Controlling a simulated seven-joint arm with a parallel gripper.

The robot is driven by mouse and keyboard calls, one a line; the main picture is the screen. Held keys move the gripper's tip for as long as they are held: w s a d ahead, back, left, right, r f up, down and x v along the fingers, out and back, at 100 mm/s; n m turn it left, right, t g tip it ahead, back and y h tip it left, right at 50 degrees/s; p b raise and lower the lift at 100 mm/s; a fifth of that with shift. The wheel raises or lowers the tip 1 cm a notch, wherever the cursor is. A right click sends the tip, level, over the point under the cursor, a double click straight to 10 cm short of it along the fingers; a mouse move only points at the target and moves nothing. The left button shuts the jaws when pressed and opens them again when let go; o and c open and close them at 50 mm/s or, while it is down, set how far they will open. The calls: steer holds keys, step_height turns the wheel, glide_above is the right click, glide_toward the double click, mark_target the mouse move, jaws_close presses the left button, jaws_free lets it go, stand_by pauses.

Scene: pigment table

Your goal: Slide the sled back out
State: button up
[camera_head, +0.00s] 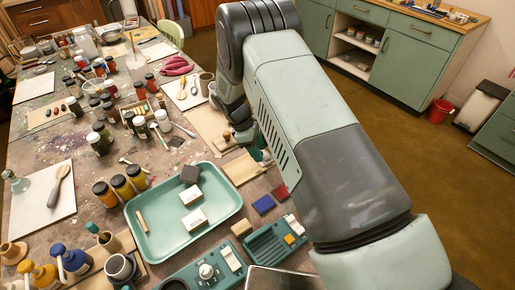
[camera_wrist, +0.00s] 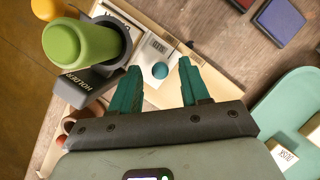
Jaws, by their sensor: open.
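In the wrist view my gripper (camera_wrist: 160,75) is open, with its two green fingers spread. Between and just beyond the fingertips is a round teal knob (camera_wrist: 160,71). It sits on a pale piece (camera_wrist: 156,50) with dark lettering, which looks like the sled, lying on a light wooden board (camera_wrist: 183,50). I cannot tell how far in the sled sits. The fingers do not visibly touch the knob. In the head view my arm covers most of this; part of the wooden board (camera_head: 240,169) shows beside it.
A green cylinder stands in a grey holder (camera_wrist: 92,80) left of my fingers in the wrist view. A mint tray (camera_head: 150,245) with small blocks lies nearby. A blue pad (camera_head: 263,204), a red pad (camera_head: 280,191) and a teal device (camera_head: 275,243) are also close.

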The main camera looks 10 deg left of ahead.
jaws_close()
steer(key=s+a, duration=0.7)
steer(key=a, duration=0.1)
steer(key=shift+s, duration=0.35)
steer(key=shift+c, duration=1)
jaws_free()
steer(key=shift+o, duration=1)
steer(key=shift+d, duration=0.15)
steer(key=v, duration=1)
steer(key=shift+a+r, duration=0.25)
steer(key=shift+r, duration=0.1)
